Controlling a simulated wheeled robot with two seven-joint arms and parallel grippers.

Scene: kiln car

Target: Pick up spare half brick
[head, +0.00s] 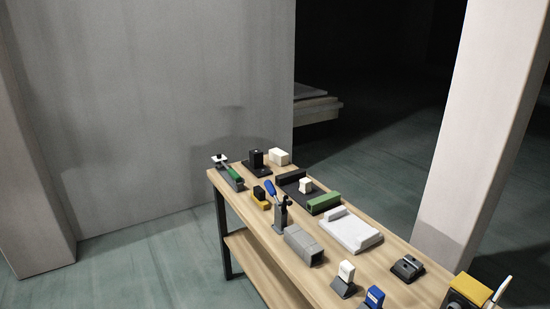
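No block is marked as the spare half brick, and I cannot tell for sure which one it is. A cream block (279,157) sits at the far end of the wooden table, beside a dark upright piece. A smaller white block (305,185) sits on a dark tray (291,193) near a green block. A larger grey block (304,245) lies near the table's left edge. Neither of my grippers is in the head view, and nothing is seen to hold any of these blocks.
The wooden table (262,252) is crowded. It bears a blue-handled tool in a dark holder (281,216), a white tray (347,231), a green block (324,203) and several small stands. A pale pillar (480,120) rises behind its right side. Floor to its left is clear.

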